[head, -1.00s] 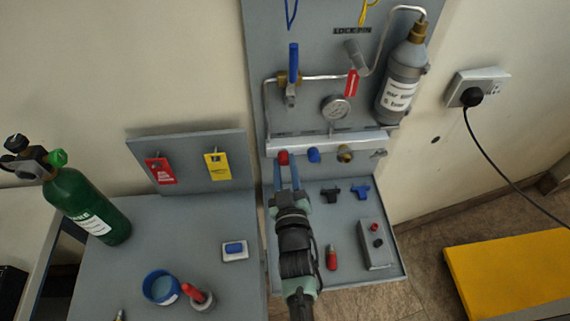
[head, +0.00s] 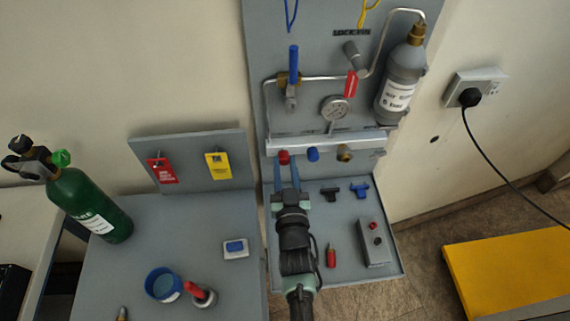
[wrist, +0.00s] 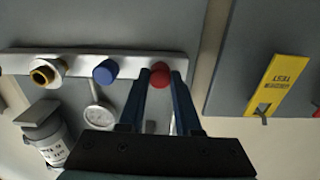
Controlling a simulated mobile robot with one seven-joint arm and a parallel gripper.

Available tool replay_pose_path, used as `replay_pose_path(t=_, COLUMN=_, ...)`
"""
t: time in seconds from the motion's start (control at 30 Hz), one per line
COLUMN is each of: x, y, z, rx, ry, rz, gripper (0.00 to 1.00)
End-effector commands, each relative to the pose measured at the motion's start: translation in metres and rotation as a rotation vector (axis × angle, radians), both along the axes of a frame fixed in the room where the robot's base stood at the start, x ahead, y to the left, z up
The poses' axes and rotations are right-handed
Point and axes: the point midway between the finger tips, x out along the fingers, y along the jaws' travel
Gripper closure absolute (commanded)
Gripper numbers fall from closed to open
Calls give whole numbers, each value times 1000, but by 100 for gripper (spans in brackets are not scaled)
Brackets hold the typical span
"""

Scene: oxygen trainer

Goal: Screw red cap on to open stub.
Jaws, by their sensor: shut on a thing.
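The red cap (head: 284,157) is at the left end of the pale manifold bar, and it also shows in the wrist view (wrist: 159,75). My gripper (head: 286,164) reaches up to it, with its two blue fingers shut on its sides; the fingers also frame it in the wrist view (wrist: 160,84). The stub behind the red cap is hidden. To its right on the bar are a blue cap (head: 313,154) and an open brass stub (head: 344,153), which also shows in the wrist view (wrist: 45,73).
A gauge (head: 334,108) and a grey cylinder (head: 401,84) are mounted above the manifold bar (head: 375,141). The tray below holds black and blue fittings, a red-tipped item (head: 331,256) and a grey box (head: 373,244). A green oxygen cylinder (head: 89,205) stands at left.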

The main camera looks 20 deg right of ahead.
Motion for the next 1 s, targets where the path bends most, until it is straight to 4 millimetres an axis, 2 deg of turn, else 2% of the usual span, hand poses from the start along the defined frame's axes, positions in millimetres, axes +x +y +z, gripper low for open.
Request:
replay_pose_path(t=0.2, x=0, y=0, z=1, rx=179, ry=-51, rz=0, gripper=100)
replay_pose_path(t=0.87, x=0, y=0, z=0, rx=287, ry=-83, rz=1, gripper=100)
replay_pose_path(t=0.9, x=0, y=0, z=0, rx=286, ry=-83, rz=1, gripper=62)
replay_pose_path(t=1.0, x=0, y=0, z=0, rx=286, ry=-83, rz=1, gripper=44)
